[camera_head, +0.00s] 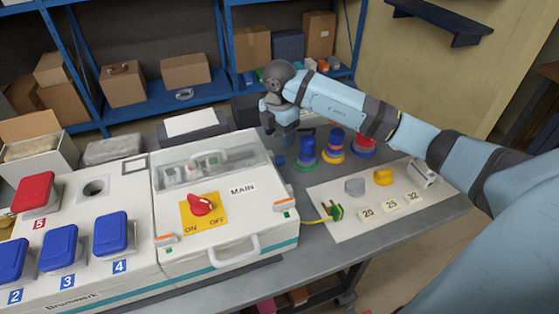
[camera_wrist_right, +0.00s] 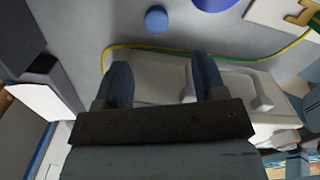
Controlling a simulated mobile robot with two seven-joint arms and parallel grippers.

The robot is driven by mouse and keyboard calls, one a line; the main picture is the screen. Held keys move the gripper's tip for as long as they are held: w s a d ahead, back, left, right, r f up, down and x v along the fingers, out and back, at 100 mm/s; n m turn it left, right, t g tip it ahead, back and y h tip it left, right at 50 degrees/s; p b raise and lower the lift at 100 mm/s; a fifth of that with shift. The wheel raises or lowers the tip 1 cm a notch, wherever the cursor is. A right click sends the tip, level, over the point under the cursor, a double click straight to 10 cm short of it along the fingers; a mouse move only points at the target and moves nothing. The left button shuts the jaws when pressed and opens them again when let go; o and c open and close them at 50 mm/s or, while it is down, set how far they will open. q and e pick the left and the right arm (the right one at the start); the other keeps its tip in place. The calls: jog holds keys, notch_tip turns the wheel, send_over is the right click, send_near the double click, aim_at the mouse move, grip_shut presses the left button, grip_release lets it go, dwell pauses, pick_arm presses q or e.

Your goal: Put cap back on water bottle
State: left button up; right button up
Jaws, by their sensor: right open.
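My right gripper (camera_head: 280,128) hangs over the back of the table, just behind the white MAIN box. In the right wrist view its two dark blue fingers (camera_wrist_right: 160,65) are spread apart with nothing between them. A small round blue piece (camera_wrist_right: 156,19), possibly the cap, lies on the grey table beyond the fingertips, apart from them. In the head view a small blue piece (camera_head: 280,160) shows below the gripper, next to the box. I cannot make out a water bottle for certain. My left gripper is not in view.
A blue stacked piece (camera_head: 307,150), a blue-and-orange one (camera_head: 334,146) and a red one (camera_head: 364,142) stand right of the gripper. The MAIN box (camera_head: 265,240) with a clear lid and a white board (camera_head: 385,222) take up the front. A yellow-green cable (camera_wrist_right: 140,47) runs near the fingers.

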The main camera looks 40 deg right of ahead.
aim_at(279, 159)
jog(key=shift+f, duration=1.85)
jog(key=shift+f, duration=0.1)
jog(key=f, duration=0.5)
jog(key=shift+w+d, duration=0.2)
jog(key=shift+d, duration=0.05)
jog(key=shift+c, duration=0.2)
jog(key=c, duration=1)
